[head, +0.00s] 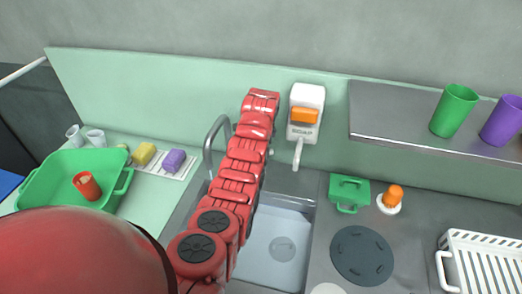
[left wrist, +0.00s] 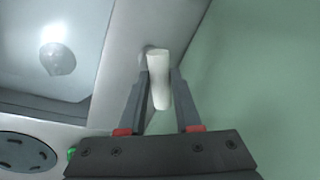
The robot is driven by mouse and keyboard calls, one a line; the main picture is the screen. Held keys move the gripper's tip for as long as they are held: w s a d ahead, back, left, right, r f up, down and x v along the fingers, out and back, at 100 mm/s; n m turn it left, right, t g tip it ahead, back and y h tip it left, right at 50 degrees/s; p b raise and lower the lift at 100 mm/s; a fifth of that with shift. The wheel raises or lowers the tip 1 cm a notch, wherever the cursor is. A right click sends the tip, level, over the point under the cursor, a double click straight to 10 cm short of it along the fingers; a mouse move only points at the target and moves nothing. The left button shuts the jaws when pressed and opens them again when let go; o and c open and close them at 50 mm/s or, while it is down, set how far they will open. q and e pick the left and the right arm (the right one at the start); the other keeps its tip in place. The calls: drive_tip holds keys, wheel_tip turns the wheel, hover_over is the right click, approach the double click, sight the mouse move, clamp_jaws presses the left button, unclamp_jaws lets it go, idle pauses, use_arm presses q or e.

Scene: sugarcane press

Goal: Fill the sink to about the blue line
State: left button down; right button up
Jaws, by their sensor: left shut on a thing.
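The grey sink (head: 262,228) lies in the counter, partly covered by my red left arm in the head view. Its round drain (head: 283,249) shows on the floor of the basin, and in the left wrist view it has a bright glare (left wrist: 58,60). I cannot make out a blue line or a water level, and no stream shows. The grey curved tap (head: 208,150) stands behind the sink, its lower part hidden by my arm. My left gripper (left wrist: 160,74) is shut on a white upright handle (left wrist: 158,88) between sink and wall. My right gripper is not in view.
A white soap dispenser (head: 307,110) hangs on the wall close to my arm. A green box (head: 349,191), an orange-topped brush (head: 394,194) and a dark round disc (head: 362,255) are right of the sink. A green tub (head: 55,165) is left. A shelf (head: 400,125) holds cups.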

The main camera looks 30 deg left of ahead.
use_arm(q)
drive_tip(key=shift+f+m+b, duration=0.15)
drive_tip(key=shift+m+b, duration=0.3)
drive_tip(key=shift+m, duration=0.45)
drive_tip(key=shift+m+h, duration=0.3)
drive_tip(key=shift+m, duration=0.3)
drive_tip(key=c, duration=0.6)
unclamp_jaws()
drive_tip(key=shift+w, duration=0.1)
drive_tip(key=shift+r, duration=0.25)
